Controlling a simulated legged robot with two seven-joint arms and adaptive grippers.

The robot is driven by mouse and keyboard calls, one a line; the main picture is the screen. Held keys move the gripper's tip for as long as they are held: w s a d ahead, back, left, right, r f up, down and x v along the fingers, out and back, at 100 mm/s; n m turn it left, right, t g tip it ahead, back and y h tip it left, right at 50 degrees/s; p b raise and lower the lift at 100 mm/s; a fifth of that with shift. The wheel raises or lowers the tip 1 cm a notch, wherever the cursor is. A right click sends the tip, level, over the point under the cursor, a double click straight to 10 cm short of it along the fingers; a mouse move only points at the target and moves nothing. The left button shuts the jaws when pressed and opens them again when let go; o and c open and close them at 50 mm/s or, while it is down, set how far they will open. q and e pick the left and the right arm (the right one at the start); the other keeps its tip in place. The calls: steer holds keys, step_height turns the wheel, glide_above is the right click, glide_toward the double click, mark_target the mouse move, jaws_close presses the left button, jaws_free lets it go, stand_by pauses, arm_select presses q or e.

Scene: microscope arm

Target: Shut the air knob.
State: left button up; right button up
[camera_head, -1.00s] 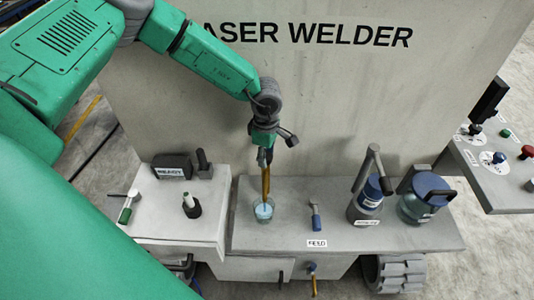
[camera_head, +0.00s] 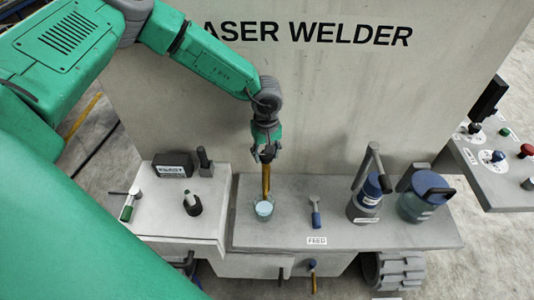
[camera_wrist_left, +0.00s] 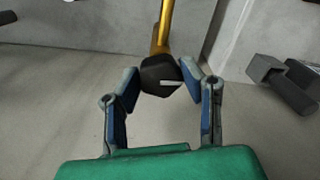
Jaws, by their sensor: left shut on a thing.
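My left gripper (camera_head: 266,152) is in front of the welder's wall, above the glass cup with pale blue content (camera_head: 264,208). In the left wrist view, my left gripper (camera_wrist_left: 160,78) has its blue-grey fingertips on both sides of a dark, faceted knob (camera_wrist_left: 160,75), shut on it. A brass-coloured bar (camera_wrist_left: 163,30) runs away from that knob; in the head view the bar (camera_head: 266,180) stands over the cup. No readable label names the air knob. My right gripper is not in view.
On the grey bench, a blue-handled lever (camera_head: 315,215) stands behind the FEED label (camera_head: 316,240). A black-based plug (camera_head: 192,203) stands left. A control panel (camera_head: 495,172) is at the far right.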

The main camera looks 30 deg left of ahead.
arm_select(q)
steer(key=shift+w+a+m, duration=0.1)
steer(key=shift+w+m, duration=0.05)
steer(key=shift+m, duration=0.45)
steer(key=o, duration=1)
steer(key=shift+o, duration=0.8)
steer(key=shift+w+a+f, duration=0.1)
steer(key=shift+r, duration=0.3)
step_height(320, 180, up, 11)
steer(key=shift+r, duration=0.1)
